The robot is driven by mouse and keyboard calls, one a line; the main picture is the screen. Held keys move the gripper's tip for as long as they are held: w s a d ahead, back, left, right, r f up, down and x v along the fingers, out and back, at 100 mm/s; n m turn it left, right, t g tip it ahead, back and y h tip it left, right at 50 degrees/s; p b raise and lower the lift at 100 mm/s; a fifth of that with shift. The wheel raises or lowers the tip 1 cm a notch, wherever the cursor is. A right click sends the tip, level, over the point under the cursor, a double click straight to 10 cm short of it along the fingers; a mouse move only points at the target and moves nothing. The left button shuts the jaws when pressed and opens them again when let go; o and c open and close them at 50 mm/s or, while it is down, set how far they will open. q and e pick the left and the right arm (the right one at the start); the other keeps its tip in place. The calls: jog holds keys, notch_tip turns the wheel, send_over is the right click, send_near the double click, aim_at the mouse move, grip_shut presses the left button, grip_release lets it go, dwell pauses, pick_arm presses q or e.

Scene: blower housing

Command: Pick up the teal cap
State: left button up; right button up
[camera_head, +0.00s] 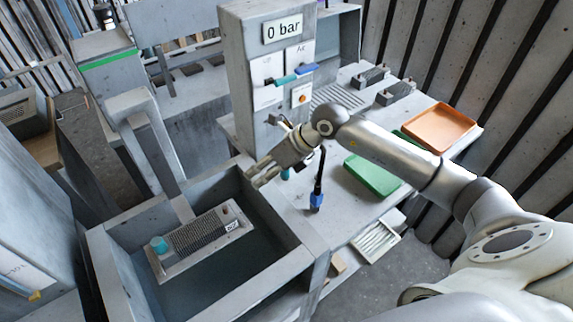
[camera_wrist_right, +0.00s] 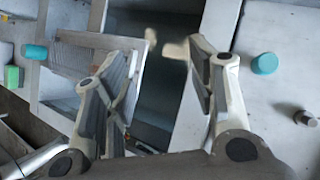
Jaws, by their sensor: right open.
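A teal cap (camera_wrist_right: 264,63) stands on the grey worktop at the right of the right wrist view. My right gripper (camera_head: 254,178) is open and empty above the worktop near the basin's edge. In the wrist view its fingers (camera_wrist_right: 163,46) point over the basin, apart from the cap. A second teal piece (camera_head: 159,244) sits at the left end of the grilled housing (camera_head: 205,235) in the basin. My left gripper is out of view.
The grey basin (camera_head: 277,274) has raised walls. A panel post (camera_head: 240,60) reading "0 bar" stands behind my gripper. A blue-and-black tool (camera_head: 317,198) stands upright on the worktop. A green tray (camera_head: 372,178) and an orange tray (camera_head: 440,128) lie to the right.

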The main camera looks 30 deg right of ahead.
jog(key=w+d+f+h, duration=0.15)
jog(key=d+h, duration=0.25)
jog(key=d, duration=0.6)
jog(key=shift+g, duration=0.4)
jog(key=p+x, duration=0.1)
jog(key=x, duration=0.3)
jog(key=shift+w+f+p, duration=0.25)
jog(key=shift+f+p, duration=0.1)
jog(key=shift+w+f+p, duration=0.35)
jog(key=shift+f+p, duration=0.3)
jog(key=x, duration=0.1)
jog(key=p+x, duration=0.1)
jog(key=shift+w+d+f, duration=0.15)
jog(key=shift+w+f, duration=0.4)
jog(key=shift+f, duration=0.3)
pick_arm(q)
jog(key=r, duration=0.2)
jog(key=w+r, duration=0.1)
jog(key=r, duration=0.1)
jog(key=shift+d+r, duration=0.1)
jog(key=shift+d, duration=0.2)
pick_arm(e)
jog(key=c, duration=0.9)
